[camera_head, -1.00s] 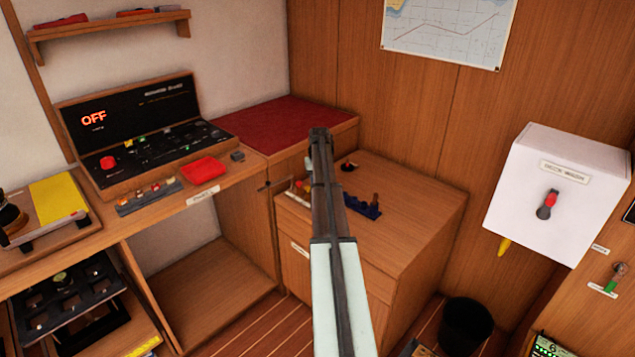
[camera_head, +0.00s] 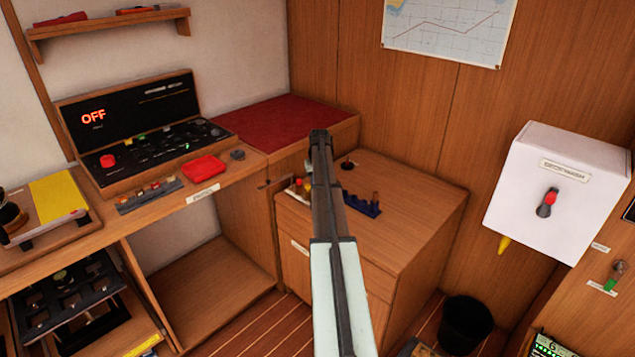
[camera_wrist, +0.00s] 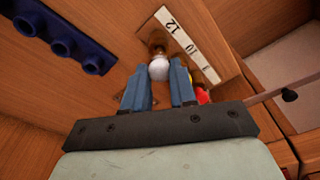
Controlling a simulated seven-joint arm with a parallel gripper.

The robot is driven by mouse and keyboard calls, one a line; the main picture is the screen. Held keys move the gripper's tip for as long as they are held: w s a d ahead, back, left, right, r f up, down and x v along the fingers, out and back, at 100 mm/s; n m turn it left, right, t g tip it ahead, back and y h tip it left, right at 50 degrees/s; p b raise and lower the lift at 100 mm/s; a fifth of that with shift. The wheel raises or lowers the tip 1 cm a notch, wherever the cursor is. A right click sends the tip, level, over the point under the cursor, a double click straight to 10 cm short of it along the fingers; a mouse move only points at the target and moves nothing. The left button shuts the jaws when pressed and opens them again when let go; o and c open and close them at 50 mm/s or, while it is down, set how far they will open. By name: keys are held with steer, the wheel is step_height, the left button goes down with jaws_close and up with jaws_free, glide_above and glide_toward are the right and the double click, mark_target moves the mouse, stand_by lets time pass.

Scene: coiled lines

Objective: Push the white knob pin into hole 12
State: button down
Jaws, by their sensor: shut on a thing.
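In the wrist view, the white knob pin (camera_wrist: 159,69) sits between the two blue-grey fingers of my gripper (camera_wrist: 159,78), which is shut on it. A brownish cylindrical part (camera_wrist: 158,40) shows just beyond the knob. It is beside the end of the white number strip (camera_wrist: 185,42) marked 12. Hole 12 itself is hidden, and I cannot tell how deep the pin sits. In the head view, my arm covers the gripper and the white knob above the cabinet top.
Red and yellow pins (camera_wrist: 203,95) are close to my right finger in the wrist view. A dark blue holder (camera_head: 361,205) with holes and a brown peg stands on the wooden cabinet (camera_head: 420,215). The cabinet top to its right is clear.

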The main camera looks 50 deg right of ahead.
steer(key=shift+f, duration=1.25)
steer(key=c, duration=0.5)
jaws_free()
steer(key=shift+r, duration=2.55)
steer(key=shift+r, duration=0.1)
step_height(320, 180, up, 14)
steer(key=s, duration=0.1)
steer(key=shift+s+a+f, duration=0.2)
steer(key=shift+a+f, duration=0.05)
steer(key=shift+a, duration=0.2)
